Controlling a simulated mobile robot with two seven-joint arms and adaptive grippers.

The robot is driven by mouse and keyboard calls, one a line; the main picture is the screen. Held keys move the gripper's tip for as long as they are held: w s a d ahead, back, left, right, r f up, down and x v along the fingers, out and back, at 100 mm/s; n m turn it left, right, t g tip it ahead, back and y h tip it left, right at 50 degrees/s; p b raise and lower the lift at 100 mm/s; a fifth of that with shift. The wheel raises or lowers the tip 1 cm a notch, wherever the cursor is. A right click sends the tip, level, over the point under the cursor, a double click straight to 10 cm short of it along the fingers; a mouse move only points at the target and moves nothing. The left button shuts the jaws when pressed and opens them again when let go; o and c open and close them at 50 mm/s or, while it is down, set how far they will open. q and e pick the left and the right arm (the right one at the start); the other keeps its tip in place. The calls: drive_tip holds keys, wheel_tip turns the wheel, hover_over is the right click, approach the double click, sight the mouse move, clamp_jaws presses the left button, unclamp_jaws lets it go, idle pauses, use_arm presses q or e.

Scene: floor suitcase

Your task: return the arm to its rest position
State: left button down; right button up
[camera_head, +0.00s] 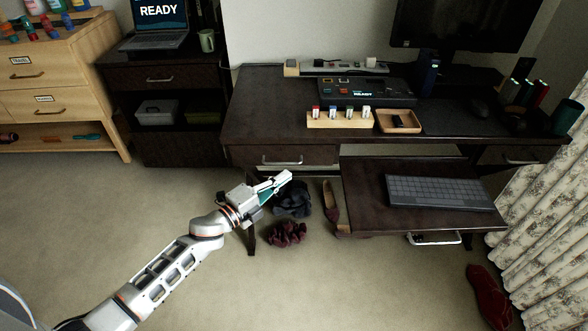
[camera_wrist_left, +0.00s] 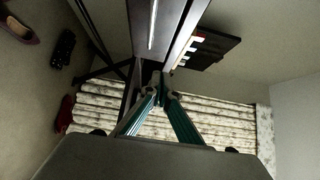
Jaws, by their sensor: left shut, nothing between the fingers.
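My left arm comes in from the lower left in the head view. Its gripper (camera_head: 284,180) is shut and empty, in front of the dark desk (camera_head: 262,122), above the floor near the desk's left legs. In the left wrist view the gripper (camera_wrist_left: 162,82) shows its two teal fingers meeting at the tips. The wrist view looks along the desk toward the patterned curtain (camera_wrist_left: 224,122), and its picture is turned on its side. My right gripper is not in view.
Dark cloth (camera_head: 292,200), a maroon scrunched item (camera_head: 287,234) and a shoe (camera_head: 331,203) lie on the floor near the gripper. The pulled-out keyboard tray (camera_head: 365,205) juts out to the right. Carpet is clear at the left. Another red shoe (camera_head: 487,296) lies by the curtain.

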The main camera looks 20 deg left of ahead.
use_arm(q)
drive_tip(key=s+f+n+g+y+p, duration=0.2)
drive_tip(key=s+n, duration=0.7)
drive_tip(key=s, duration=0.8)
drive_tip(key=s+f+n+g+y+p, duration=0.3)
drive_tip(key=s+f+n+p, duration=0.3)
drive_tip(key=s, duration=1.1)
drive_tip(key=n+y, duration=0.1)
drive_tip(key=n, duration=0.3)
drive_tip(key=shift+a+n+p, duration=0.3)
drive_tip(key=shift+p, duration=0.1)
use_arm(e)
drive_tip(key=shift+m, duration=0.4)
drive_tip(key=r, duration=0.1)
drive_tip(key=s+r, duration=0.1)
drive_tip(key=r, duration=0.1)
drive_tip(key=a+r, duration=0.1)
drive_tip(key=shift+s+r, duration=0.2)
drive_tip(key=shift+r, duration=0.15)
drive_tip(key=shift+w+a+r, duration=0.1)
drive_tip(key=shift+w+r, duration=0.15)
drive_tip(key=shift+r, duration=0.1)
